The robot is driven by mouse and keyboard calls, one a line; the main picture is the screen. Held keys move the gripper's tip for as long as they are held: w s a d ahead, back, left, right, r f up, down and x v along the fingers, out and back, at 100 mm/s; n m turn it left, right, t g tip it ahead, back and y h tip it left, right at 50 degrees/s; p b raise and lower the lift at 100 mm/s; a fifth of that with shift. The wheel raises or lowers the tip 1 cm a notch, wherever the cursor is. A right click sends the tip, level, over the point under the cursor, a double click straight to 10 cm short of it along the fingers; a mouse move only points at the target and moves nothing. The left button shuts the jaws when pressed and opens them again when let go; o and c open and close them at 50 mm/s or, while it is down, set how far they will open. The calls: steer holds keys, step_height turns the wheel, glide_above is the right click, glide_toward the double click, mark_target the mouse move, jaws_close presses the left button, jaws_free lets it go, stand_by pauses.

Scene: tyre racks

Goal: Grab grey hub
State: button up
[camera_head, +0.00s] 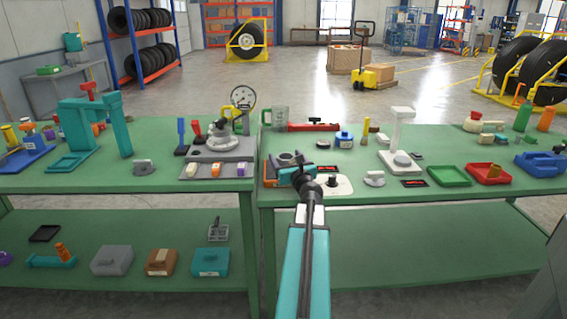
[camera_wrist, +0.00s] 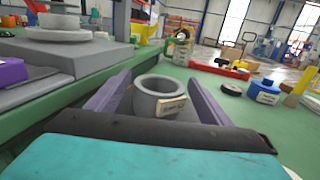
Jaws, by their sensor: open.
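The grey hub (camera_wrist: 150,107) is a short, upright, hollow cylinder with a wide rim and a pale label on its side. It stands on the green table, and in the head view (camera_head: 287,158) it is just past my gripper, partly covered. My gripper (camera_wrist: 158,90) is open, with one finger on each side of the hub in the wrist view. Gaps show between the fingers and the hub's rim. The hub's lower part is hidden behind my gripper's body. In the head view my gripper (camera_head: 294,174) is low over the front of the right table.
A grey stepped block (camera_wrist: 75,55) with a purple piece (camera_wrist: 12,71) is left of the hub. A black disc (camera_wrist: 231,89) and a blue labelled container (camera_wrist: 264,91) are to the right. A gauge stand (camera_head: 222,143) and white stand (camera_head: 401,140) flank the area.

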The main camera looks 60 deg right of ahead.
stand_by(0.4)
steer(key=c, duration=1.4)
steer(key=shift+r, duration=0.1)
steer(key=shift+r+p, duration=0.35)
steer(key=shift+r, duration=0.45)
step_height(320, 180, up, 2)
steer(key=shift+r+p, duration=0.1)
steer(key=shift+p, duration=0.3)
steer(key=v, duration=0.8)
steer(key=shift+s+d+r, duration=0.15)
steer(key=shift+s+d, duration=0.1)
steer(key=shift+s, duration=0.1)
steer(key=shift+b, duration=1.15)
steer(key=s+b, duration=0.1)
steer(key=b, duration=0.3)
steer(key=shift+a, duration=0.15)
